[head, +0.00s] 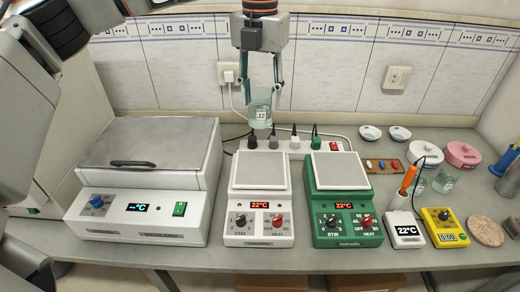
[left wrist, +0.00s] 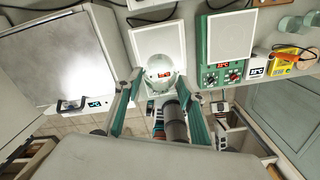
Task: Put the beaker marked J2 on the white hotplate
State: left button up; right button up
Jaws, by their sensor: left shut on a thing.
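My left gripper (head: 262,92) is shut on a clear glass beaker (head: 260,113) with pale green contents. Its small label looks like J2, though it is hard to read. The beaker is upright in the air and appears over the rear edge of the white hotplate (head: 260,172). In the left wrist view, the beaker (left wrist: 160,68) sits between the two fingers, in front of the white hotplate (left wrist: 155,41), partly hiding it. The hotplate's top plate is bare in the head view, and its display reads 22°C. My right gripper is not seen.
The green hotplate (head: 338,171) stands close on the right, the water bath (head: 150,150) on the left. A power strip (head: 305,141) with plugs and cables lies behind. A thermometer box (head: 405,230), yellow timer (head: 443,228) and another beaker (head: 445,180) stand at right.

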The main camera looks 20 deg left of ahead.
pick_arm(q)
notch_tip(320, 180, down, 15)
jog(key=shift+r+p, duration=0.15)
jog(key=shift+p, duration=0.45)
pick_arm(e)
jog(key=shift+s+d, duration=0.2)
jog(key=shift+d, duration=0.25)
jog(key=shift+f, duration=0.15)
pick_arm(q)
jog(key=o, duration=0.8)
jog(key=shift+f, duration=0.2)
jog(key=shift+c, duration=0.2)
jog(key=o, duration=0.4)
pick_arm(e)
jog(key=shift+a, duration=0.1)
pick_arm(q)
jog(key=shift+r, duration=0.1)
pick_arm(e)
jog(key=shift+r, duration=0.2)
